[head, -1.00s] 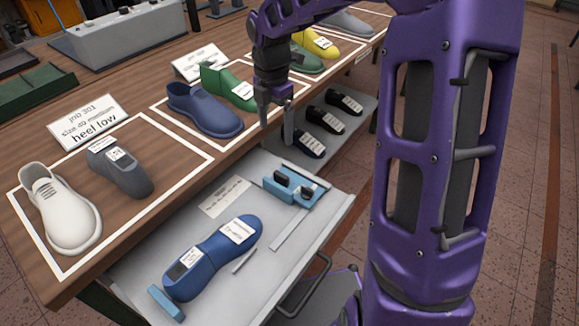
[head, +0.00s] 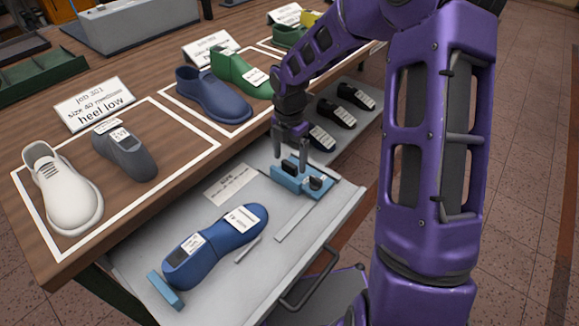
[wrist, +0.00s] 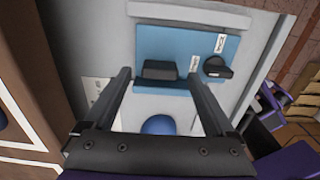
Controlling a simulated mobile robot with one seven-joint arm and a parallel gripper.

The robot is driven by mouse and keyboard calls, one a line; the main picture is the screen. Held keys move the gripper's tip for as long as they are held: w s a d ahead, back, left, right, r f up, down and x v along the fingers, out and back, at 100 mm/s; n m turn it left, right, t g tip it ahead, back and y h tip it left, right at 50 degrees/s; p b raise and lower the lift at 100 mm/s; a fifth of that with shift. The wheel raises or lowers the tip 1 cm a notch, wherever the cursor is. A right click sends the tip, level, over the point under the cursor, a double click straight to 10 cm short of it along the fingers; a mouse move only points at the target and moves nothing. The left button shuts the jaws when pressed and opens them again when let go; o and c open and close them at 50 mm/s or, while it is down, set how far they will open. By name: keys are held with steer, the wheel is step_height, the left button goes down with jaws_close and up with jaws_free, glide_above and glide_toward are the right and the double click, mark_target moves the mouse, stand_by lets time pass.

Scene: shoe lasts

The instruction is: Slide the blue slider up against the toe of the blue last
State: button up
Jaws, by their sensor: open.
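The blue slider (head: 288,182) is a light-blue plate on the grey pull-out tray, with a black block (wrist: 160,70) and a round black knob (wrist: 216,67) on it. The blue last (head: 212,250) lies on the tray to the slider's lower left, carrying two white labels. Its rounded end nearer the slider shows in the wrist view (wrist: 158,124), with a gap between them. My gripper (head: 290,157) is open and points down over the slider. Its fingertips are on either side of the black block; contact cannot be told.
A light-blue stop (head: 165,290) is at the last's far end. A grey strip (head: 307,221) and a small grey bar (head: 247,250) lie on the tray, with a printed card (head: 232,182) behind. Black shoes (head: 333,115) stand beyond.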

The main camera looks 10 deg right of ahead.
steer(key=shift+f, duration=1.4)
jaws_close()
